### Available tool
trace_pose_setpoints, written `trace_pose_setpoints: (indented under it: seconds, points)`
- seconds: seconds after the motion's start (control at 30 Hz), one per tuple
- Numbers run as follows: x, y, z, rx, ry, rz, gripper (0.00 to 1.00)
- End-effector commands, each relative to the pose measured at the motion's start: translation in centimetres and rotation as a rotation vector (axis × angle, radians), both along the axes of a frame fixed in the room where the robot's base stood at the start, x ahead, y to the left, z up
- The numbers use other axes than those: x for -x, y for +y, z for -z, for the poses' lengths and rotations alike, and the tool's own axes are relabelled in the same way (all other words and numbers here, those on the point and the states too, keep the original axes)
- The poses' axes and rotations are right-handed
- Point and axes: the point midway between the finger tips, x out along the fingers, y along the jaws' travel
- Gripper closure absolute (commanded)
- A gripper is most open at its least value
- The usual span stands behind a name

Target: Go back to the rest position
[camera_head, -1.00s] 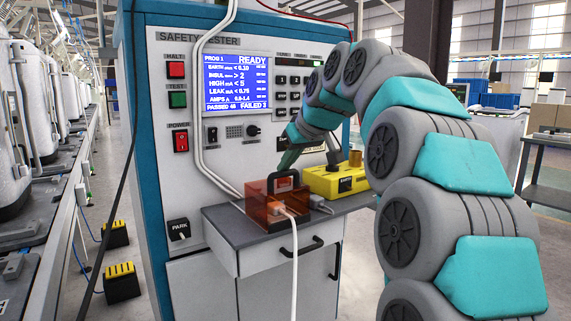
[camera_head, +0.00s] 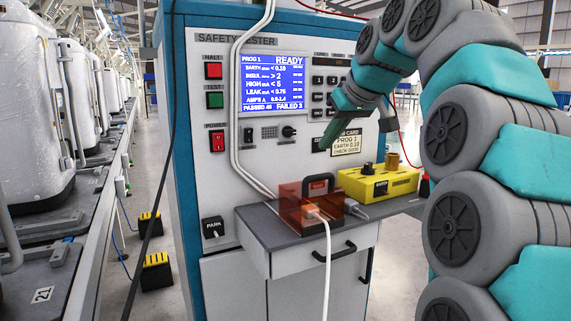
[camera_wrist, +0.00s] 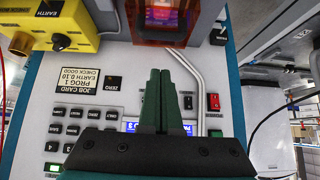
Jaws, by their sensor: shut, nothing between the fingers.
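My gripper (camera_head: 329,138) is raised in front of the safety tester's panel, above the orange transparent box (camera_head: 294,200) on the shelf. In the wrist view my gripper (camera_wrist: 160,72) shows its two green fingers together with nothing between them. My grey and teal arm arches in from the right. The tester's screen (camera_head: 273,83) reads READY, with PASSED 46 and FAILED 3. The box has a dark handle and a white cable with a plug at its front. In the wrist view the box (camera_wrist: 163,20) is at the top.
A yellow unit (camera_head: 378,186) stands on the grey shelf (camera_head: 262,226) right of the box. A job card (camera_head: 345,143) is on the panel. The white cable (camera_head: 326,262) hangs down in front of the drawer. A conveyor with white appliances (camera_head: 30,120) runs along the left.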

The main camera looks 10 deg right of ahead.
Motion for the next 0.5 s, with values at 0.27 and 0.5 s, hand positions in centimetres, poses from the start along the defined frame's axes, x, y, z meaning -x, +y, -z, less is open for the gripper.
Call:
trace_pose_setpoints:
  seconds: [0.27,0.5]
  points:
    - [4.6,3.3,7.4,-0.01,0.19,0.02,1.0]
    - [10.8,5.3,15.2,0.005,0.366,0.061,1.0]
